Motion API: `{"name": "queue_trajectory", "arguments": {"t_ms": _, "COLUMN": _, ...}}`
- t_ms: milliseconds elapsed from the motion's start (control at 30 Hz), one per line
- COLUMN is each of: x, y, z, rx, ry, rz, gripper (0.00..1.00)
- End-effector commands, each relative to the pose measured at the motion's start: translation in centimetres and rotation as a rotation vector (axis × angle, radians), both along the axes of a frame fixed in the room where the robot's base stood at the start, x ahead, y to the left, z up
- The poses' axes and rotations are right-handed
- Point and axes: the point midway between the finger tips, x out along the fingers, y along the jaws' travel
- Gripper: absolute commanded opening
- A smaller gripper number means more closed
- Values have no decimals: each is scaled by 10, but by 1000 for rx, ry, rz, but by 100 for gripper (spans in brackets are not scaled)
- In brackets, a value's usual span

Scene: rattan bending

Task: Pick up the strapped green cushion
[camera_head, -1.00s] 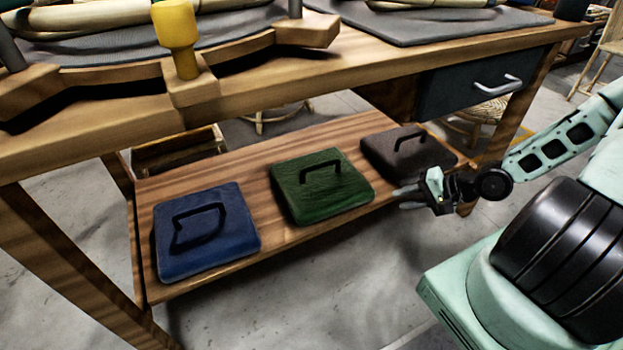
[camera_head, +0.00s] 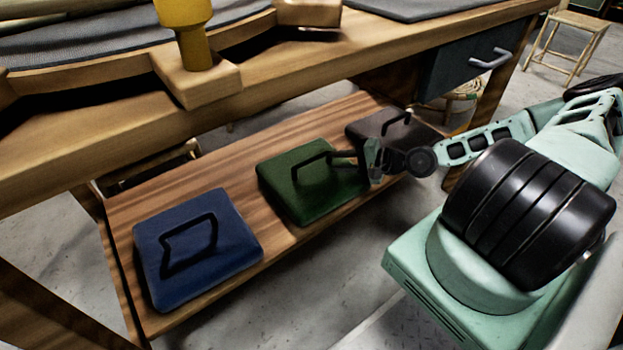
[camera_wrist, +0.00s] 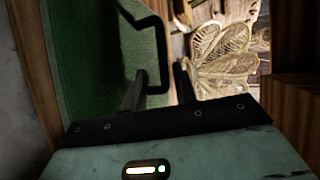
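The green cushion (camera_head: 300,200) lies flat on the lower wooden shelf, between a blue and a dark brown cushion. Its black strap (camera_head: 310,160) stands up as a loop on top. My gripper (camera_head: 340,160) is at the strap's right end, over the cushion's right side. In the wrist view the green cushion (camera_wrist: 85,60) fills the left side. The two fingers of my gripper (camera_wrist: 160,72) are apart, and one leg of the strap (camera_wrist: 162,45) shows between them. I cannot tell whether a finger touches it.
The blue cushion (camera_head: 195,250) lies to the left and the dark brown cushion (camera_head: 385,125) to the right on the same shelf (camera_head: 150,185). The thick tabletop (camera_head: 110,120) hangs above the shelf. A drawer (camera_head: 465,75) with a handle is at upper right.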

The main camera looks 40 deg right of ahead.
Motion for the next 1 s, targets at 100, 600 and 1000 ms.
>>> {"name": "queue_trajectory", "arguments": {"t_ms": 100, "x": 17, "y": 11, "z": -10, "rx": -3, "ry": 1, "rz": 5, "gripper": 28}}
{"name": "queue_trajectory", "arguments": {"t_ms": 600, "x": 62, "y": 32, "z": -26, "rx": -5, "ry": -1, "rz": 5, "gripper": 28}}
{"name": "queue_trajectory", "arguments": {"t_ms": 1000, "x": 78, "y": 41, "z": -28, "rx": -3, "ry": 1, "rz": 1, "gripper": 28}}
